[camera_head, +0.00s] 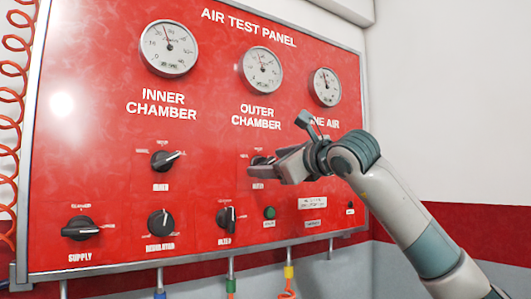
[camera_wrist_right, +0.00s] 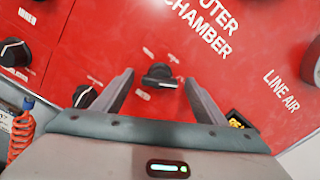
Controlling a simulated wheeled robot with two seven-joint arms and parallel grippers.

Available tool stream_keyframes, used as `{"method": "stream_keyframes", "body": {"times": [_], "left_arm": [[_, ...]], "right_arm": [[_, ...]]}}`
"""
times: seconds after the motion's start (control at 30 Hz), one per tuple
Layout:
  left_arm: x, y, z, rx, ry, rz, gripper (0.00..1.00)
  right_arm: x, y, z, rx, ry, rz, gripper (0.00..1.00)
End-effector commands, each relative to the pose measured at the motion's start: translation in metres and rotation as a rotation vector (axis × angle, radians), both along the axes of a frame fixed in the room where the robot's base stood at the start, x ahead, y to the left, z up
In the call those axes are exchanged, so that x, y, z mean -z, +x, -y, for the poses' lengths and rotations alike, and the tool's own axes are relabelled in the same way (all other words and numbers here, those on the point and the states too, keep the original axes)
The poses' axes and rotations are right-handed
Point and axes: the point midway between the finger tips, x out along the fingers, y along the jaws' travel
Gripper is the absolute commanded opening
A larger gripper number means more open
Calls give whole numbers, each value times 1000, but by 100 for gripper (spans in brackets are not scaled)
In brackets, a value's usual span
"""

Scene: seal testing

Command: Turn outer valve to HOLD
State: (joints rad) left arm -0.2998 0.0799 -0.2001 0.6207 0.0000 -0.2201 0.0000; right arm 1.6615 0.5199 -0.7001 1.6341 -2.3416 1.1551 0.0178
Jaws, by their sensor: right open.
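The outer valve is a black knob on the red air test panel (camera_head: 110,130), below the OUTER CHAMBER label. In the head view it is largely hidden behind my right gripper (camera_head: 268,171). The right wrist view shows the outer valve knob (camera_wrist_right: 160,74) clearly, with small white labels around it that I cannot read. My right gripper (camera_wrist_right: 158,85) is open, its two fingers on either side of the knob in that picture. I see a gap between fingers and knob, and cannot tell how far the tips are from the panel. My left gripper is not in view.
Other black knobs sit nearby: the inner valve (camera_head: 165,160) to the left, supply (camera_head: 80,228), regulator (camera_head: 160,223) and another knob (camera_head: 226,217) below. A green button (camera_head: 269,212) is under the gripper. Gauges line the top; an orange coiled hose (camera_head: 12,120) hangs at left.

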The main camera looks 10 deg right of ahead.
Motion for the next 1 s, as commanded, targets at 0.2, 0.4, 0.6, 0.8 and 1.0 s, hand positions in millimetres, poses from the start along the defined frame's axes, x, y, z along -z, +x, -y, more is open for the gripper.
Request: {"method": "stream_keyframes", "body": {"times": [0.2, 0.4, 0.6, 0.8, 1.0], "left_arm": [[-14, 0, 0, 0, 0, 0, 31], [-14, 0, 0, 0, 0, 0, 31], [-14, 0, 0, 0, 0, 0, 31], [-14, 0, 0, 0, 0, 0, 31], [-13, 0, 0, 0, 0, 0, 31]], "right_arm": [[-1, 19, -8, 1, 0, -2, 66], [1, 23, -10, 0, 0, -1, 66], [1, 23, -10, 0, 0, -1, 66], [1, 23, -9, 0, 0, -1, 24], [1, 23, -9, 0, -5, 1, 24]]}}
